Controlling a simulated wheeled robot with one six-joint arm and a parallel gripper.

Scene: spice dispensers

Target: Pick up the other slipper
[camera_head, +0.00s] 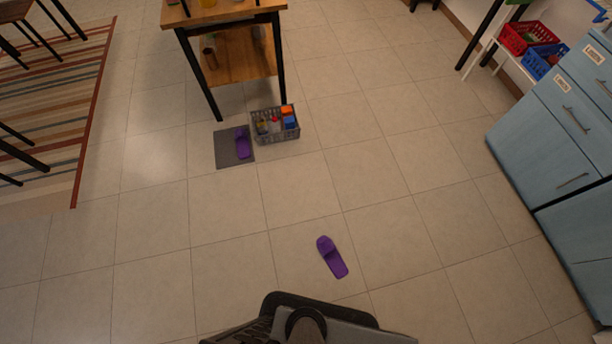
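One purple slipper (332,257) lies alone on the tiled floor, a little right of the picture's middle and close to my base. A second purple slipper (242,143) lies on a dark grey mat (227,154) farther off, at the right part of the mat. My gripper does not show in the view. The dark shapes at the bottom edge are part of my own body.
A grey crate (276,136) holding several items stands beside the mat, near a wooden table with black legs (244,60). Blue cabinets (544,147) stand at the right. A striped rug (62,95) lies at the left. Bare tiles surround the nearer slipper.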

